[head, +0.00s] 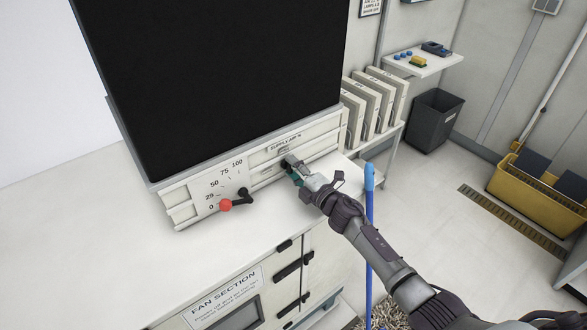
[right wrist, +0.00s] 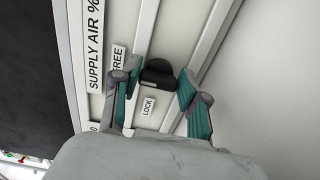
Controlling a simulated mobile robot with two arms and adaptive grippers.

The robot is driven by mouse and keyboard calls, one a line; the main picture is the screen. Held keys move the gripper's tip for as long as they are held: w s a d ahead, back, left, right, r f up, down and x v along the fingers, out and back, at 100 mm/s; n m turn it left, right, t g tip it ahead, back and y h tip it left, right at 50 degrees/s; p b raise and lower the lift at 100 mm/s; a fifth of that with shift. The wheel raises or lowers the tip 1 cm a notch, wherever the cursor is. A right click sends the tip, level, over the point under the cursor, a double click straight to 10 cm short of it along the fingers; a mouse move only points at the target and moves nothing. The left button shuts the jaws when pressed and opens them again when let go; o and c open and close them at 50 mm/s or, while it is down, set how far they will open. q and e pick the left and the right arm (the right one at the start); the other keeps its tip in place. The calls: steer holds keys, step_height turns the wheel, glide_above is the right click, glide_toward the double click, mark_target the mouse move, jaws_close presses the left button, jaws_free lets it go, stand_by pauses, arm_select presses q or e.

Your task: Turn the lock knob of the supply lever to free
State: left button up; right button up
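The supply lever (head: 240,196), black with a red ball end, sits low on its 0 to 100 scale, with the ball near 0. My right gripper (head: 293,168) is at the panel front, right of the scale, and covers the knob in the head view. In the right wrist view its two teal-padded fingers (right wrist: 158,80) stand open on either side of the knob, with small gaps. My left gripper is not in view.
A SUPPLY AIR % label (right wrist: 95,45) is beside the knob. A white counter (head: 90,235) runs below the panel. A blue pole (head: 369,220) stands upright near my right arm. A shelf with binders (head: 375,95) is behind, and a grey bin (head: 432,118) stands on the floor.

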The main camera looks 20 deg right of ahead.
steer(key=o, duration=0.3)
steer(key=v, duration=1.2)
stand_by(0.3)
